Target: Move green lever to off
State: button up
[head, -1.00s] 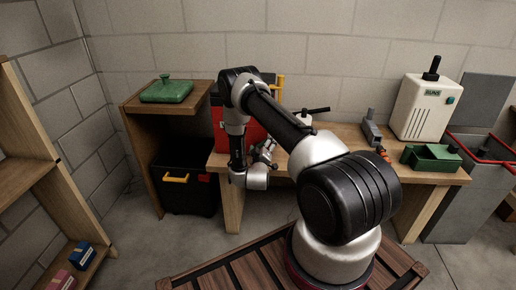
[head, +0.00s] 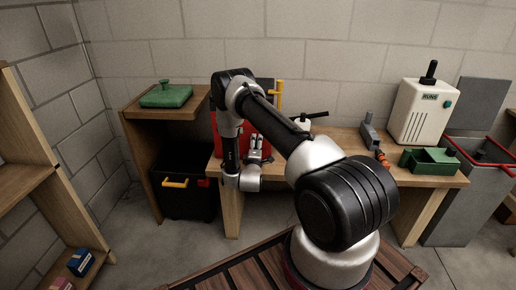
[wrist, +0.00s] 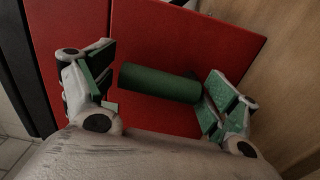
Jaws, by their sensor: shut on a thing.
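The green lever (wrist: 160,84) shows in the wrist view as a short green cylinder in front of a red panel (wrist: 150,30). My gripper (wrist: 155,95) has its two green-padded fingers on either side of the lever, shut on it. The right pad meets the lever's right end; contact at the left end is hard to make out. In the head view my gripper (head: 258,147) is at the front of the red box (head: 222,130) on the bench. The lever is hidden there behind my arm.
The wooden bench (head: 345,148) carries a white heater-like unit (head: 420,112), a green box (head: 430,160) and a grey tool (head: 369,130). A black bin (head: 185,195) stands under the left shelf, which holds a green lidded dish (head: 166,95).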

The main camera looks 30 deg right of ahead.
jog(key=shift+a+n, duration=0.1)
jog(key=shift+n, duration=0.2)
dwell(0.4)
jog(key=o, duration=1.3)
jog(key=shift+c, duration=0.2)
jog(key=v, duration=1.2)
jog(key=shift+w, duration=0.1)
